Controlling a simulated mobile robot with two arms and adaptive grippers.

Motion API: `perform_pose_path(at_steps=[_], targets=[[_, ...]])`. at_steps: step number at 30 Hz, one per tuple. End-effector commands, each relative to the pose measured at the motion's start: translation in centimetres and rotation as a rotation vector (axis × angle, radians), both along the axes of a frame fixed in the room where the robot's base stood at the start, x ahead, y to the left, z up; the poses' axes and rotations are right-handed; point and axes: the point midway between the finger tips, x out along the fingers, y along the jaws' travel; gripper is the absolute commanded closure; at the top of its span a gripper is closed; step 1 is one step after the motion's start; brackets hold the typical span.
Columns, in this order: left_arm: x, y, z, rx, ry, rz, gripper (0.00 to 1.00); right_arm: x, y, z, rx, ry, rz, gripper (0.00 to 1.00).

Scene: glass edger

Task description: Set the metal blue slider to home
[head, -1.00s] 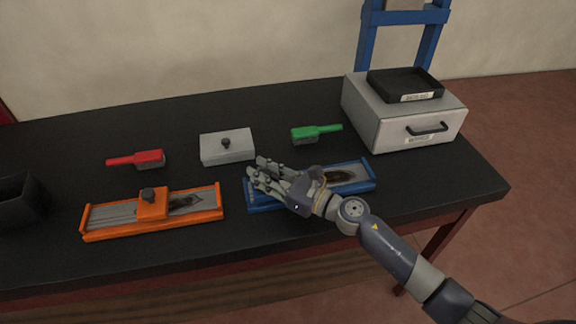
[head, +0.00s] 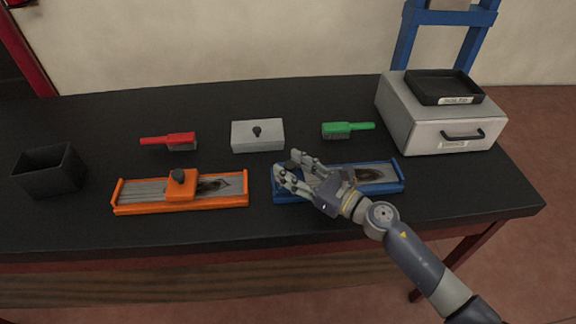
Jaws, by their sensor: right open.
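The blue slider device (head: 385,187) is a low blue-framed tray on the black table, right of the orange one. A dark stained patch shows on its right part. My right gripper (head: 284,176) is over its left part, with its fingers pointing left, open. My left gripper is not in view.
The orange slider device (head: 215,202) lies to the left. Behind are a red brush (head: 180,141), a grey block with a knob (head: 270,136) and a green brush (head: 338,130). A black bin (head: 50,172) stands far left, a drawer box (head: 425,122) with a black tray (head: 420,88) at right.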

Motion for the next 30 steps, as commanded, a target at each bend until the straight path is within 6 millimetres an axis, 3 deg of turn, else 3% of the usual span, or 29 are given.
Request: perform_pose_path(at_steps=[9, 15, 30], targets=[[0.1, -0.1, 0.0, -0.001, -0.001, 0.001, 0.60, -4.5, -4.6, -0.1, -0.002, 0.003, 0.001, 0.55], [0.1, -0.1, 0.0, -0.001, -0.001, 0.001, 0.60, -6.5, -6.7, -0.1, -0.001, 0.002, 0.002, 0.55], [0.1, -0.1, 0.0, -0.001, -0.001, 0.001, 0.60, -7.4, -7.6, 0.0, -0.001, -0.001, 0.003, 0.55]])
